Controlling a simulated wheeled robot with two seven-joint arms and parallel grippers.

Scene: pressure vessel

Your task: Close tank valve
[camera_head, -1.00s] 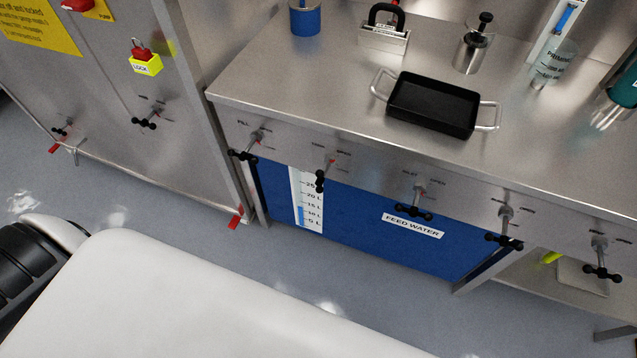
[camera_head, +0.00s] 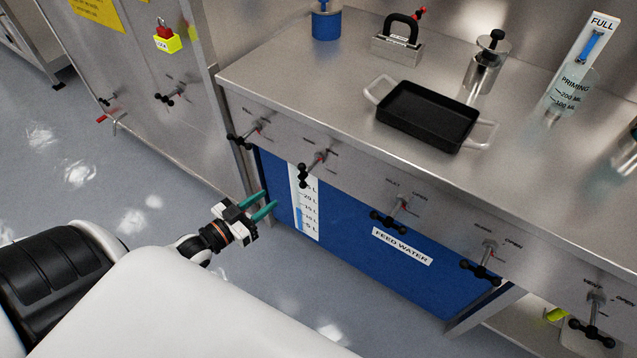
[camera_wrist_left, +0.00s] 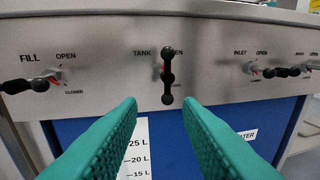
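The tank valve (camera_head: 303,174) is on the steel front panel, second from the left, with a black handle and a small red mark on its stem. In the left wrist view the fingers (camera_wrist_left: 158,104) frame the space below the handle. My right gripper is in neither view.
The fill valve (camera_head: 243,138) is left of the tank valve, and the inlet valve (camera_head: 388,221) is right. The blue feed water tank (camera_head: 350,240) sits below the panel. A black tray (camera_head: 428,115) lies on the counter (camera_head: 300,75). Open floor lies at left.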

